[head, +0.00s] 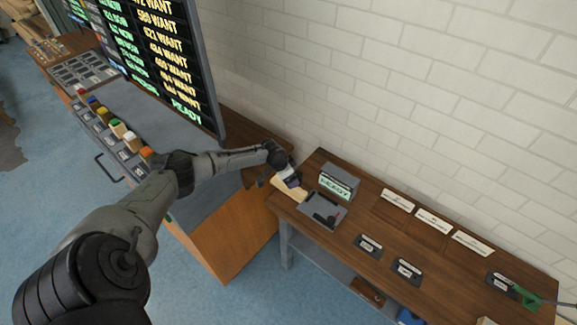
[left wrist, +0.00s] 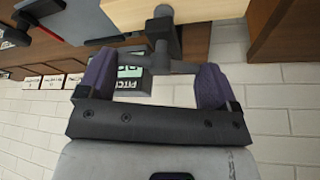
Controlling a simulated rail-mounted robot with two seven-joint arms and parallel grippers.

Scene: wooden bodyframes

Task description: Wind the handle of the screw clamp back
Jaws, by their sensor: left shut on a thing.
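The screw clamp (left wrist: 162,40) shows in the left wrist view as a dark grey screw with a crossbar handle (left wrist: 155,67), at the edge of a pale wooden board (left wrist: 190,11). My left gripper (left wrist: 154,78) has purple finger pads at the two ends of the handle bar and is shut on it. In the head view my left gripper (head: 290,180) is at the left end of the workbench, over the pale board (head: 287,190). The clamp is too small and covered there to make out.
The workbench (head: 385,225) holds a grey box with a lit green display (head: 338,181), a grey tray (head: 322,210) and several labelled plates. A brick wall (head: 400,80) stands behind. A console with a large lit board (head: 160,60) is at the left.

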